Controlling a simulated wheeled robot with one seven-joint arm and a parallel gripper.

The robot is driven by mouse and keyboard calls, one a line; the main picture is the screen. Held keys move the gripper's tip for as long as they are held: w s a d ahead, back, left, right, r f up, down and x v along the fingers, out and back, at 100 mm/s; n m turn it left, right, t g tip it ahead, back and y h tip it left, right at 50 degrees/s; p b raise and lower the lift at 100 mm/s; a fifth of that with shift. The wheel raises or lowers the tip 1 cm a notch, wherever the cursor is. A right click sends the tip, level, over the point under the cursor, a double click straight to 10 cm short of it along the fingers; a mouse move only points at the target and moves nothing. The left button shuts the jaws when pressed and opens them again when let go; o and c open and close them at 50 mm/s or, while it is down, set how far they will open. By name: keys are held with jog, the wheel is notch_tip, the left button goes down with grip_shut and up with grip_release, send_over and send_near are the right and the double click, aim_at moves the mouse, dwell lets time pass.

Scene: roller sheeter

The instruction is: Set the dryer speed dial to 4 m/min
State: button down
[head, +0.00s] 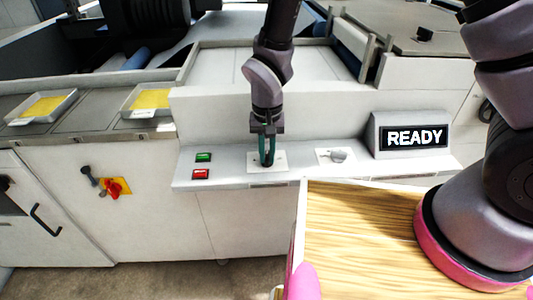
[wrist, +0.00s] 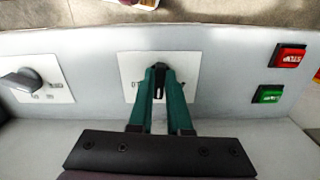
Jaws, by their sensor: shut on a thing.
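My gripper (head: 267,163) points down at the sloping control panel and is shut on a dark dial knob on a white plate (head: 281,160). In the wrist view the green fingers (wrist: 160,75) straddle the dark knob (wrist: 159,90), with its white plate (wrist: 188,66) behind. A scale mark shows left of the fingers, but the other marks are hidden or too small to read, so I cannot tell the setting. A second dial, a grey knob (head: 338,155), sits to the right on its own plate; it also shows at left in the wrist view (wrist: 22,80).
A green button (head: 204,157) and a red button (head: 201,174) are left of the held dial. A display (head: 413,138) reading READY stands at the panel's right. A red rotary switch (head: 114,188) is on the lower left front. A wooden top (head: 360,230) is in the foreground.

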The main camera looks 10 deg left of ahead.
jog(key=n, duration=0.3)
jog(key=shift+d+n, duration=0.15)
jog(key=shift+n, duration=0.25)
jog(key=n, duration=0.3)
jog(key=shift+w+d+n, duration=0.1)
jog(key=shift+w+n, duration=0.05)
jog(key=shift+n, duration=0.15)
jog(key=n, duration=0.3)
jog(key=shift+w+d+n, duration=0.1)
jog(key=shift+n, duration=0.2)
jog(key=shift+w+n, duration=0.1)
jog(key=shift+n, duration=1.6)
jog(key=c, duration=0.9)
grip_release()
jog(key=shift+o, duration=0.2)
